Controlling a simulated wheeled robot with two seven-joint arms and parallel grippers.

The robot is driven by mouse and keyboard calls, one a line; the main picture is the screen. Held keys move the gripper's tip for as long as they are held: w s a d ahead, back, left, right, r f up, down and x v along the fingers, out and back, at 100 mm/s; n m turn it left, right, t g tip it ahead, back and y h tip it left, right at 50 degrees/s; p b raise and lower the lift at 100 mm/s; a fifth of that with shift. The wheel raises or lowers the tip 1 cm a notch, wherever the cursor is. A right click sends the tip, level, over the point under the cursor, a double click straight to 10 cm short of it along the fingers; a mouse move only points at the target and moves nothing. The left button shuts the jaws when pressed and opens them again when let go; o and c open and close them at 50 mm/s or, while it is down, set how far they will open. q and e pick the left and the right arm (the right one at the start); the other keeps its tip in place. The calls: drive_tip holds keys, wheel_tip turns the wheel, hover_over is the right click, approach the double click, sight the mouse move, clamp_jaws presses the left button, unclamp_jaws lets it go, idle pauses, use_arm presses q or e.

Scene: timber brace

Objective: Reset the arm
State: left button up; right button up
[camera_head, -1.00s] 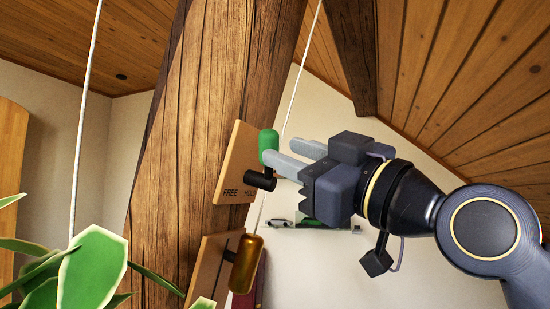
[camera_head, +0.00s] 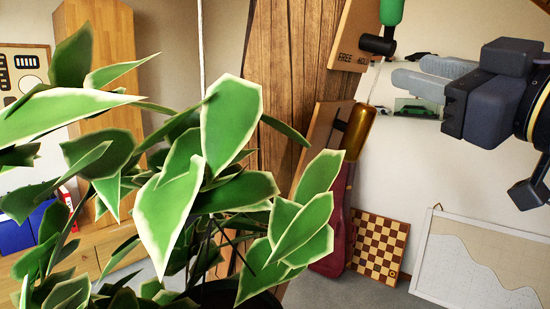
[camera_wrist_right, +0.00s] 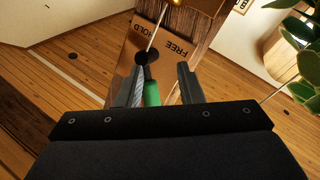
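My right gripper (camera_head: 420,75) is at the upper right in the head view, its two grey fingers parted and empty. The green lever handle (camera_head: 391,10) stands upright above its black pivot (camera_head: 378,44), on a wooden plate (camera_head: 352,35) lettered FREE and HOLD. In the head view the fingers are below and right of the handle, apart from it. In the right wrist view the green handle (camera_wrist_right: 152,94) appears between the open fingers (camera_wrist_right: 163,75), seemingly beyond them. My left gripper is out of view.
A leafy plant (camera_head: 230,120) fills the left foreground and partly covers the timber post (camera_head: 290,85). An amber handle (camera_head: 359,130) is on a lower plate (camera_head: 312,140). A checkerboard (camera_head: 380,245) and a framed chart (camera_head: 475,265) stand behind at lower right.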

wheel_tip(320, 180, down, 25)
drive_tip(key=d+m+g+h+p, duration=0.3)
drive_tip(key=m+g+h+p, duration=0.1)
drive_tip(key=m+g+p, duration=0.25)
drive_tip(key=s+a+f+m+g+p, duration=0.1)
drive_tip(key=s+f+m+g, duration=0.1)
drive_tip(key=s+f, duration=0.3)
drive_tip(key=s+f+m+g+p, duration=0.1)
drive_tip(key=s+f+g, duration=0.3)
drive_tip(key=f, duration=0.8)
drive_tip(key=shift+s+a+m+g, duration=0.35)
drive_tip(key=shift+s+m, duration=0.3)
drive_tip(key=shift+s, duration=0.4)
